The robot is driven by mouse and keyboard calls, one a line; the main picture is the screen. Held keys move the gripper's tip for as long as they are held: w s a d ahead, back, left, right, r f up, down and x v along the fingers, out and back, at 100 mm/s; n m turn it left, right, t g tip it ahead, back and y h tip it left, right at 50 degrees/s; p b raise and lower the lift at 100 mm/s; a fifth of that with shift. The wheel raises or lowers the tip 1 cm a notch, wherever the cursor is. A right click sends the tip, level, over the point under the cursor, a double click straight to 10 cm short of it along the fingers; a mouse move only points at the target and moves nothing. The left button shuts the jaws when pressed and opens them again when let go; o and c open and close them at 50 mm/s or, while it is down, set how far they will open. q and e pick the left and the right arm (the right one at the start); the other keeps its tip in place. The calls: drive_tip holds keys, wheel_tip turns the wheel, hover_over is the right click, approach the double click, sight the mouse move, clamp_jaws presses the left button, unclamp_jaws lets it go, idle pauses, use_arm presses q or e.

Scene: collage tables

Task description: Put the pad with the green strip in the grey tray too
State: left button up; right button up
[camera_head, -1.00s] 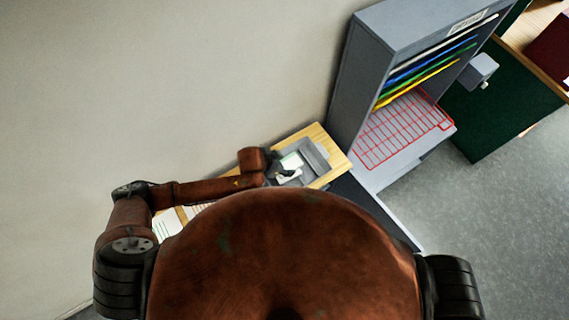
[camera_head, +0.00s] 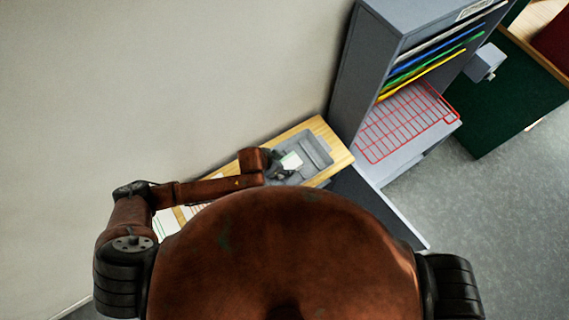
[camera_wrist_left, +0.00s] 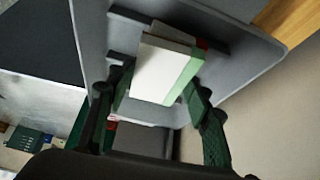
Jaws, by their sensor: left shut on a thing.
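The pad with the green strip (camera_wrist_left: 160,72) is white with a green band down one edge in the left wrist view. My left gripper (camera_wrist_left: 160,96) is shut on it, with dark green fingers on both sides. The tray (camera_wrist_left: 235,55) fills much of the wrist view behind the pad. I cannot tell whether the pad touches the tray floor. My right gripper is not in view.
The tray stands on a light wooden table (camera_head: 335,150) by the wall. A grey shelf unit (camera_head: 352,85) with coloured shelves and a red wire rack (camera_head: 405,122) stands right of it. In the wrist view, another white and red item (camera_wrist_left: 174,32) lies partly hidden behind the pad.

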use_arm(q)
drive_tip(key=o, duration=1.5)
drive_tip(key=v, duration=1.2)
drive_tip(key=shift+s, duration=0.1)
drive_tip(key=shift+d, duration=0.1)
